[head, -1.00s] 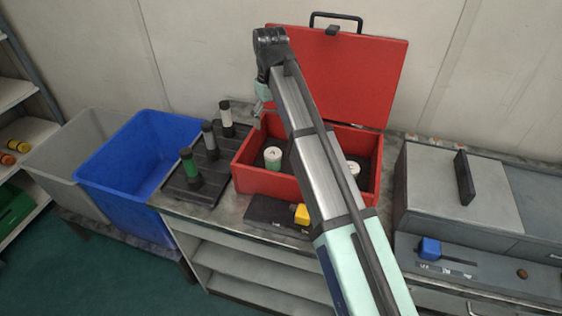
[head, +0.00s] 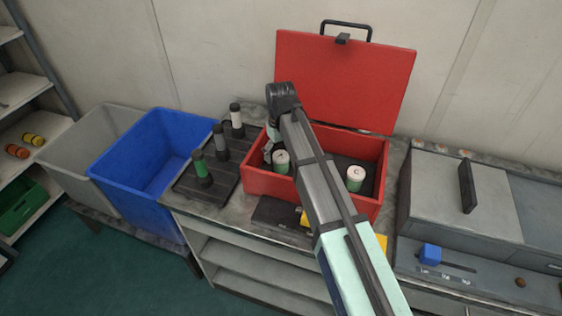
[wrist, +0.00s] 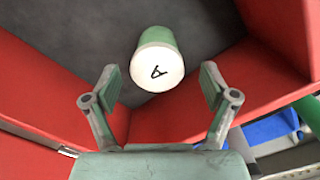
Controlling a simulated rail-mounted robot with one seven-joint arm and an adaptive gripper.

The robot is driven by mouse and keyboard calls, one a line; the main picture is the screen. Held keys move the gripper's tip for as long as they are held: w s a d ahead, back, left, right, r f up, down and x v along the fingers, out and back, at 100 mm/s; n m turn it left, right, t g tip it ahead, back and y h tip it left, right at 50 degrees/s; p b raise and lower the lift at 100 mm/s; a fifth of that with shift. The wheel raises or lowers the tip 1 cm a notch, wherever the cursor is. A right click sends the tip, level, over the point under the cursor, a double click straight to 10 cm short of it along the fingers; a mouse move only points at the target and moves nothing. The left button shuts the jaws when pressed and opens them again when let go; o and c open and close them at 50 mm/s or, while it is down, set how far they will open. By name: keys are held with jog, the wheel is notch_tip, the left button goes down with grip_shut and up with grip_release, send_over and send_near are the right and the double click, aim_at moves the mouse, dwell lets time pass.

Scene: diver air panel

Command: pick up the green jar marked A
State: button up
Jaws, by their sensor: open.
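The green jar marked A (wrist: 158,62) stands inside the open red box in the wrist view, its white lid with a black letter A facing me. In the head view the jar (head: 281,161) is in the left part of the red box (head: 268,186). My gripper (wrist: 160,80) is open, with one finger to each side of the jar's lid in the picture and clear space between; it does not touch the jar. In the head view my gripper (head: 268,152) is low at the box's left side, partly hidden by my wrist.
Another white-lidded jar (head: 355,178) stands in the right of the box. The box's raised red lid (head: 345,80) is behind my arm. A dark rack (head: 212,190) with several upright cylinders and a blue bin (head: 150,160) stand to the left.

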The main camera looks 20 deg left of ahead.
aim_at(281, 156)
jog(key=shift+w+f+p, duration=0.2)
jog(key=shift+f+p, duration=0.8)
jog(key=shift+f, duration=1.35)
jog(key=c, duration=1.3)
